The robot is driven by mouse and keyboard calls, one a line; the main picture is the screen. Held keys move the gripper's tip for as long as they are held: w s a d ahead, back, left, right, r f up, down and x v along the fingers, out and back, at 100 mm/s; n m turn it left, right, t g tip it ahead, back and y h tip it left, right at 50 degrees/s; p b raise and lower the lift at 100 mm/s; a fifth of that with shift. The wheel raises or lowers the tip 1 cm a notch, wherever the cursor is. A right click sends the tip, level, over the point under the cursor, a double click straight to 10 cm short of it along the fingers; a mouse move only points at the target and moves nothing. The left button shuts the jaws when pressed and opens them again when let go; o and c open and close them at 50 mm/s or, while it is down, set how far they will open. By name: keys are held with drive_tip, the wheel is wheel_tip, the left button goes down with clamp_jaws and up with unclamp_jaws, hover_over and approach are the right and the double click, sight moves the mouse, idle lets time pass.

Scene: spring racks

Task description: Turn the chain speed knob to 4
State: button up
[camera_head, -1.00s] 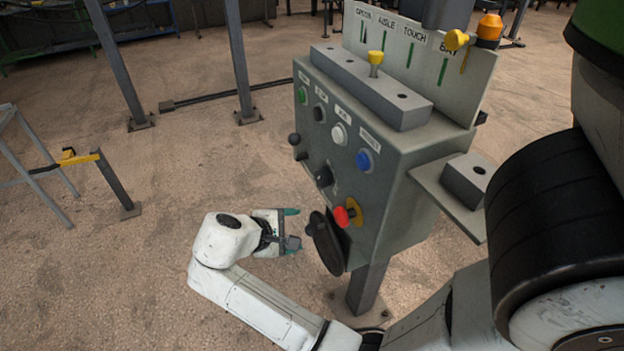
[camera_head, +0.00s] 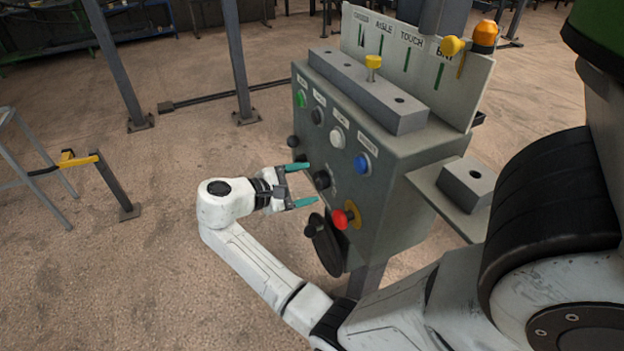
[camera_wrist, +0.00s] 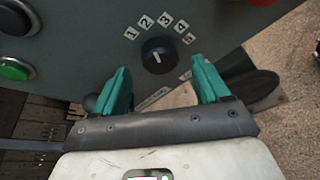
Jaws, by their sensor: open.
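The chain speed knob is a round black knob (camera_wrist: 158,56) on the grey control box. In the wrist view the numbers 1 to 5 arc around it and a short pale line marks it; which number it points to I cannot tell. In the head view the knob (camera_head: 322,180) sits low on the panel's sloping face. My gripper (camera_head: 312,184) is open and empty, just in front of the knob, with its teal fingers toward the panel. In the wrist view the fingers of my gripper (camera_wrist: 161,80) stand either side of the knob's near side, apart from it.
A red button (camera_head: 341,219) on a yellow plate and a black hand crank (camera_head: 326,246) sit close below the knob. Green, black, white and blue buttons (camera_head: 362,164) line the panel above. The floor left of the box is open around my arm.

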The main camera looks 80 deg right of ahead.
drive_tip(key=shift+x, duration=1.35)
drive_tip(key=c, duration=1)
